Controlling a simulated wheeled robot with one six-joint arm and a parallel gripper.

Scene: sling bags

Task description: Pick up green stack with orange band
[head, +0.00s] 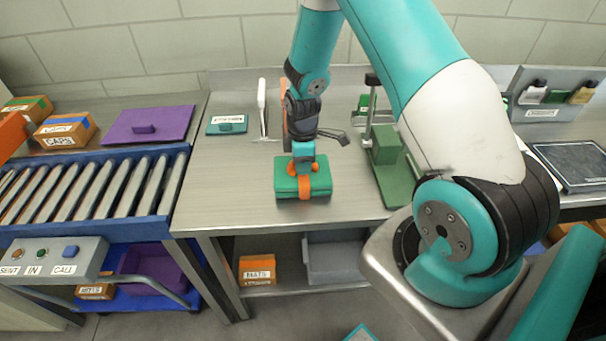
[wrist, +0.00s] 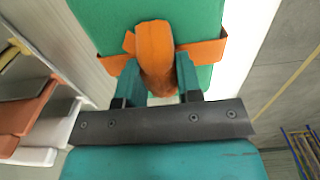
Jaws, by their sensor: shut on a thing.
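The green stack (head: 285,189) with an orange band (head: 305,187) is at the front middle of the metal table in the head view. My gripper (head: 303,166) is directly above it, pointing down, with its fingers at the orange band's raised part. In the wrist view my gripper (wrist: 157,80) is shut on that orange raised part (wrist: 154,50), one teal finger on each side. The green stack (wrist: 195,18) fills the top of the wrist view behind it. I cannot tell whether the stack touches the table or is slightly lifted.
The metal table (head: 225,190) is clear left of the stack. A green stand (head: 384,150) stands close on the right. A roller conveyor (head: 95,185) adjoins on the left.

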